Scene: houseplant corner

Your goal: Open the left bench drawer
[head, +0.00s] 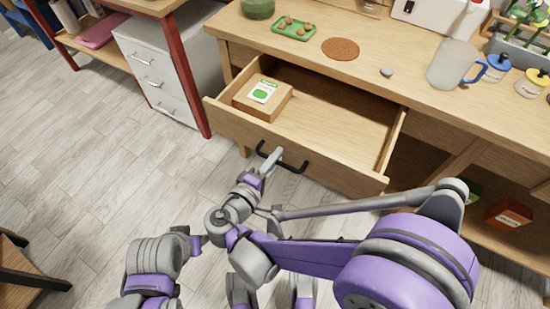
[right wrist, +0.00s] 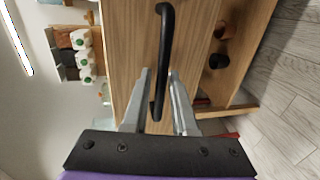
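The left bench drawer (head: 340,115) is a wooden drawer pulled well out from under the bench top. Its inside shows, with a small cardboard box (head: 252,104) bearing a white and green label at the left. Its black bar handle (head: 293,168) is on the front panel and also shows in the right wrist view (right wrist: 166,30). My right gripper (head: 275,158) is at the handle; in the right wrist view its two grey fingers (right wrist: 161,75) lie close on either side of the bar. I see no left gripper in the head view.
The bench top (head: 395,80) holds a green tray (head: 294,28), a cork mat (head: 340,49), a grey stone (head: 387,71) and a mug (head: 452,65). A white drawer unit (head: 150,75) stands at left.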

